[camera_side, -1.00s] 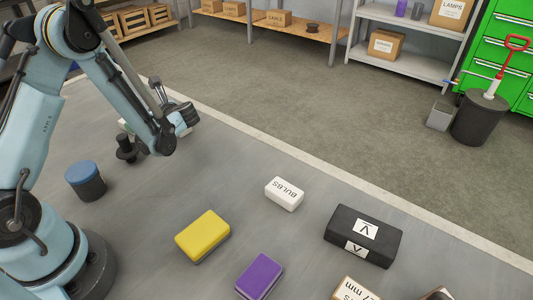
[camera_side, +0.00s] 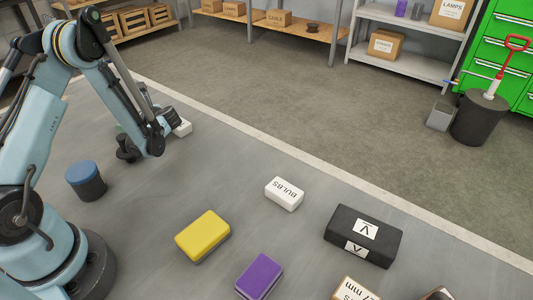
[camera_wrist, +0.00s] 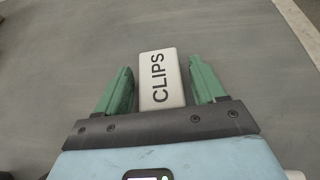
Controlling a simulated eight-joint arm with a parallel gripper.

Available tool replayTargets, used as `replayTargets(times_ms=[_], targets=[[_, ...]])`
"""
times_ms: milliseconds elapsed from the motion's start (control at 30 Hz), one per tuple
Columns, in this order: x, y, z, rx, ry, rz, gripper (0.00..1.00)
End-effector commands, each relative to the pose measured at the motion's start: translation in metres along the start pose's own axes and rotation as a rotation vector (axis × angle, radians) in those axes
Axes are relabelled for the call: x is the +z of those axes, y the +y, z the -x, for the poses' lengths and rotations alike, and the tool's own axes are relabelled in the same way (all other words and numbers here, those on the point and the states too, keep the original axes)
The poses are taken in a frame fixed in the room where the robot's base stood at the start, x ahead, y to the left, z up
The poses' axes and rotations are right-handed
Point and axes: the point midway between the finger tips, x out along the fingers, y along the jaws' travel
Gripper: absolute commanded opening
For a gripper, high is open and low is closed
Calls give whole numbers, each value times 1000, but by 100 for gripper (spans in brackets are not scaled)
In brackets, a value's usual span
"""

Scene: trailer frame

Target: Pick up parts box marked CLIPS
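The parts box marked CLIPS (camera_wrist: 161,79) is white with black lettering and lies on the grey work surface. In the wrist view it sits between the two green fingers of my gripper (camera_wrist: 161,77), with a narrow gap on each side. The gripper is open. In the side view, the white box (camera_side: 183,128) shows only in part beside my gripper (camera_side: 168,122), which hides the rest of it.
A dark knobbed object (camera_side: 127,148) and a blue-topped cylinder (camera_side: 86,180) stand near my arm. A white BULBS box (camera_side: 284,194), a yellow block (camera_side: 203,235), a purple block (camera_side: 259,276) and a black case (camera_side: 364,235) lie to the right.

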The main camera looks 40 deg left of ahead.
Motion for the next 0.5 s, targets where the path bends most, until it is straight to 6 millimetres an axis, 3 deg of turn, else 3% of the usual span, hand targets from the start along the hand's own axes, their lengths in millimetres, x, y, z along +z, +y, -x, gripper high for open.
replayTargets(times_ms=[33,300,500], targets=[[0,0,0,0,0,0,61],[0,0,0,0,-1,0,21],[0,0,0,0,-1,0,21]])
